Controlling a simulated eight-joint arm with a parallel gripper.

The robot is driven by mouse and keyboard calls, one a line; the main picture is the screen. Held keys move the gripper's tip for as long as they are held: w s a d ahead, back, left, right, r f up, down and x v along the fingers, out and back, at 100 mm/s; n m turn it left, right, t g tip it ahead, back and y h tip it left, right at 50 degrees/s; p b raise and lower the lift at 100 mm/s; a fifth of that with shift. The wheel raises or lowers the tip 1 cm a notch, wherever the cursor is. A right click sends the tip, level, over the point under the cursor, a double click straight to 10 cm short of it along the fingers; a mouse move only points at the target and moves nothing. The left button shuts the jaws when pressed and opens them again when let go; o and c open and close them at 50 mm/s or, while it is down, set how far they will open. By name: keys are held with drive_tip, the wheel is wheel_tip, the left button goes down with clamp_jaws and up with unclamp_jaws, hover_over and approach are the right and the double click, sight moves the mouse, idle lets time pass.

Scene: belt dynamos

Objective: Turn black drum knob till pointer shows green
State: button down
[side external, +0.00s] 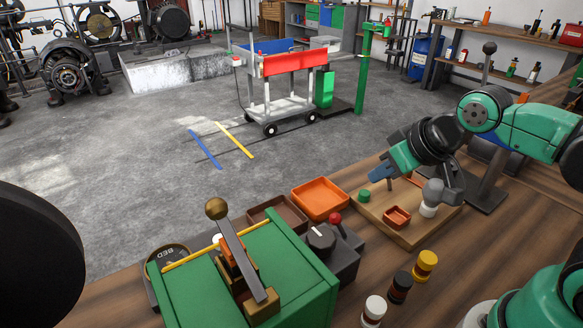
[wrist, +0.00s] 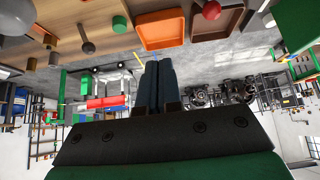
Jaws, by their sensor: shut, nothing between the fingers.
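The black drum knob (side external: 321,240) has a pale pointer line and sits on a dark grey box (side external: 346,259), beside a lever with a red ball (side external: 335,218). I cannot tell which colour the pointer shows. My gripper (side external: 378,174) is shut and empty, above the wooden board, to the right of and above the knob in the side view. In the wrist view its dark fingers (wrist: 148,88) are together. The red ball (wrist: 211,10) shows there at the top; the knob is not visible there.
An orange tray (side external: 320,198) and a brown tray (side external: 263,217) lie behind the box. The wooden board (side external: 404,236) holds small parts. Several coloured pegs stand in front.

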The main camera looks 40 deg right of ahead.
sight(321, 237)
idle(0.4)
